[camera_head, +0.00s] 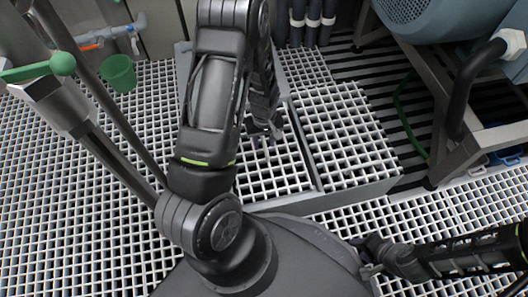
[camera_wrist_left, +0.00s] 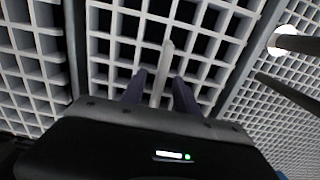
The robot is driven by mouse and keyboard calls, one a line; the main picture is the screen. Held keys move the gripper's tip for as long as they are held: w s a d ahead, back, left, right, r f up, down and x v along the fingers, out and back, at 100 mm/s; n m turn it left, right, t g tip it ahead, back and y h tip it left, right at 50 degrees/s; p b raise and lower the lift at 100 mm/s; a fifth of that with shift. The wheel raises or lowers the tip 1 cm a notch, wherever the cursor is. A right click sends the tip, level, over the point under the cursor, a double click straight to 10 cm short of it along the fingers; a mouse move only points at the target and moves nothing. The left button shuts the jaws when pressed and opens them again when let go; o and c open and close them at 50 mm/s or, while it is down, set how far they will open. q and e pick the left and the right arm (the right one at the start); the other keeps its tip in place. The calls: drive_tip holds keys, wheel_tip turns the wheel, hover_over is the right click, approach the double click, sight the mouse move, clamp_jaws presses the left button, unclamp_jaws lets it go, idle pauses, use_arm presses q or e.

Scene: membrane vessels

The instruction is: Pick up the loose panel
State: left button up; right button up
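A pale grating panel (camera_head: 270,172) lies in a grey-edged frame in the middle of the head view, partly hidden by my left arm. I cannot tell for sure whether it is the loose panel. My left gripper (camera_head: 262,135) points down at it. In the left wrist view, the two dark fingers of my left gripper (camera_wrist_left: 160,82) stand apart, one on each side of a pale bar of the grating panel (camera_wrist_left: 205,48). Narrow gaps seem to show beside the bar. My right gripper (camera_head: 368,262) is low at the right, away from the panel; its fingers are unclear.
Another grating panel (camera_head: 345,135) lies to the right, beside dark floor slats (camera_head: 355,68). A blue-grey machine (camera_head: 440,18) on a metal stand is at upper right.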

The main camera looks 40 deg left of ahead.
use_arm(q)
drive_tip(key=shift+f, duration=0.5)
drive_tip(key=shift+c, duration=0.6)
clamp_jaws()
drive_tip(key=shift+r, duration=0.1)
idle(0.7)
